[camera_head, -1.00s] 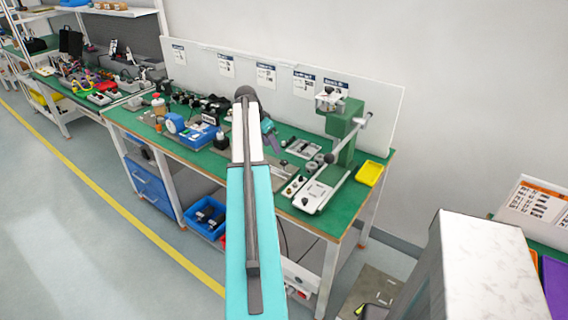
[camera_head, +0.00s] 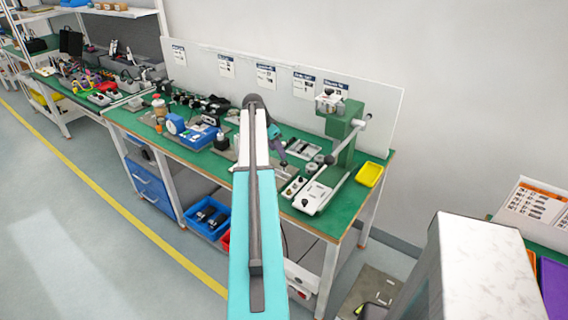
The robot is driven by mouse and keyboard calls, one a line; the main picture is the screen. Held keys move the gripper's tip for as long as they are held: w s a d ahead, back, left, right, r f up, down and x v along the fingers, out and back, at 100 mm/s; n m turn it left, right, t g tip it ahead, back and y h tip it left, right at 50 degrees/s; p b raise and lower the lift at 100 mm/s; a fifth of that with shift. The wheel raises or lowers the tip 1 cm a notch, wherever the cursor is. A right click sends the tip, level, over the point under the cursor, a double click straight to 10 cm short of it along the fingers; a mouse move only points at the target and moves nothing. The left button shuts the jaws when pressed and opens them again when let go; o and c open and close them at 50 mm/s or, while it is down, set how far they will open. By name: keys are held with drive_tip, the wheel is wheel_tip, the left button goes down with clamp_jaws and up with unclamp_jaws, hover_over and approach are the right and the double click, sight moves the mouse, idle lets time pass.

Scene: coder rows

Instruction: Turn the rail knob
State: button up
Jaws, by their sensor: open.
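My teal and white arm (camera_head: 256,220) reaches from the bottom centre over the green workbench (camera_head: 345,205). My gripper (camera_head: 284,161) is small and dark at its far end, just right of the arm, and points down close above the bench fixtures. Its jaws are open, with nothing seen between them. It is near a grey metal plate (camera_head: 284,171) and left of the green press (camera_head: 341,150). I cannot pick out the rail knob for certain; it is too small or hidden by my arm and gripper.
A white base with dark knobs (camera_head: 314,198) lies in front of the press. A yellow tray (camera_head: 369,174) is at the bench's right end. A blue device (camera_head: 197,136) stands left of my arm. A white backboard (camera_head: 380,115) runs behind; a grey cabinet (camera_head: 490,260) is front right.

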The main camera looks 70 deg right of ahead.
sight(283, 162)
drive_tip(key=shift+p+x, duration=1.4)
drive_tip(key=shift+x, duration=3.75)
drive_tip(key=c, duration=1)
